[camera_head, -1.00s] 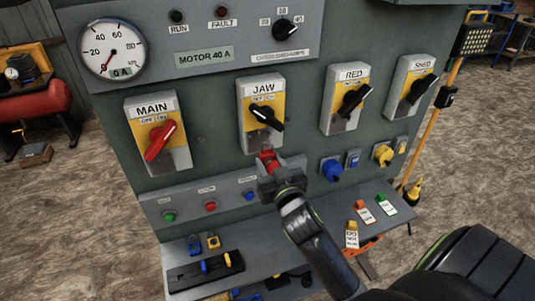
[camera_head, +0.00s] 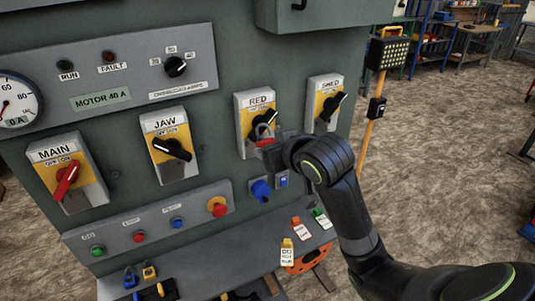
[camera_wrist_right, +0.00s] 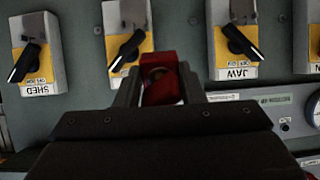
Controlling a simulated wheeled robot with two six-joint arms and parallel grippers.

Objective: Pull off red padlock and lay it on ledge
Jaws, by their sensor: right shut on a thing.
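The red padlock (camera_head: 266,142) is in my right gripper (camera_head: 274,146), in front of the lower part of the RED switch (camera_head: 254,102). Its grey shackle points up over the black handle; I cannot tell if it passes through the switch. In the right wrist view, the red padlock body (camera_wrist_right: 160,85) sits between both fingers, with the upside-down RED switch (camera_wrist_right: 128,38) behind it, left of the JAW switch (camera_wrist_right: 235,40). The grey ledge (camera_head: 240,263) runs along the cabinet's foot. My left gripper is out of view.
The MAIN (camera_head: 68,172), JAW (camera_head: 170,145) and SHED (camera_head: 324,103) switches flank the RED one. A button strip (camera_head: 118,237) and a blue socket (camera_head: 261,190) lie below. Several tags, including a yellow one (camera_head: 287,252), and small padlocks occupy parts of the ledge.

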